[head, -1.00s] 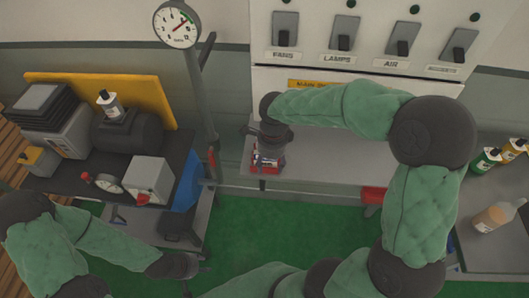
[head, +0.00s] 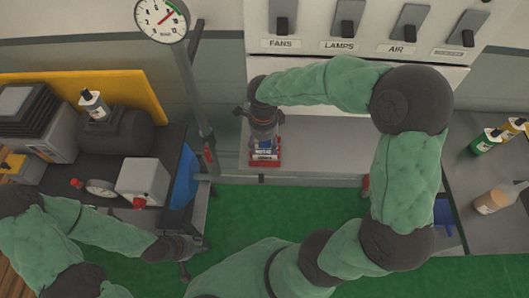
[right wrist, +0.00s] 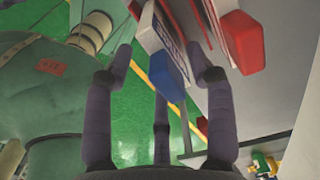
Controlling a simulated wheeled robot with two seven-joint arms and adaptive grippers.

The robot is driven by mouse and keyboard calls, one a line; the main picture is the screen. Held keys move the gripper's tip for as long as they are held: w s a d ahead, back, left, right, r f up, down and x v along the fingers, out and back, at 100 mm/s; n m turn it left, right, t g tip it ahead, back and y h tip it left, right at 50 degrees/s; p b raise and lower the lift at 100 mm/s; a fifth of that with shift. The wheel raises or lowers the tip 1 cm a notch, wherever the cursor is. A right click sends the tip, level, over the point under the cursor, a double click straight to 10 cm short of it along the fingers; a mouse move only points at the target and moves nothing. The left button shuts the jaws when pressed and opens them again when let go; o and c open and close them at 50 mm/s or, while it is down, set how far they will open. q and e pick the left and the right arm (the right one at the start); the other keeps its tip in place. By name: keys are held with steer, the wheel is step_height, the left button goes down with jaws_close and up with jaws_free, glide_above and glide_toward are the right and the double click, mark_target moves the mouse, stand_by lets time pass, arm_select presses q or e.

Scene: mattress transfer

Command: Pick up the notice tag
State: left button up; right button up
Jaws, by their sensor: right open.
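A red holder (head: 265,163) with upright white-and-blue tags (head: 264,149) stands near the left end of the grey shelf. I cannot tell for certain which piece is the notice tag. My right gripper (head: 263,132) is open, just above and behind the tags. In the right wrist view, a white tag with a blue end (right wrist: 171,74) lies between the spread fingers (right wrist: 163,75), with no clear grip on it. A red part (right wrist: 241,44) is right of the right finger. My left gripper (head: 190,246) is low at left, away from the holder; its fingers are unclear.
A switch panel (head: 360,25) rises behind the shelf (head: 320,160). A gauge on a post (head: 160,18) stands left of it. A dark bench (head: 110,170) with a white box (head: 143,180) is at left. Bottles (head: 495,200) stand on the right counter. Green floor lies between.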

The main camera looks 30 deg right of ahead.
mark_target(265, 152)
steer(key=f, duration=0.2)
steer(key=f+b, duration=0.1)
steer(key=f, duration=0.2)
steer(key=shift+s+d, duration=0.1)
steer(key=shift+d, duration=0.1)
jaws_close()
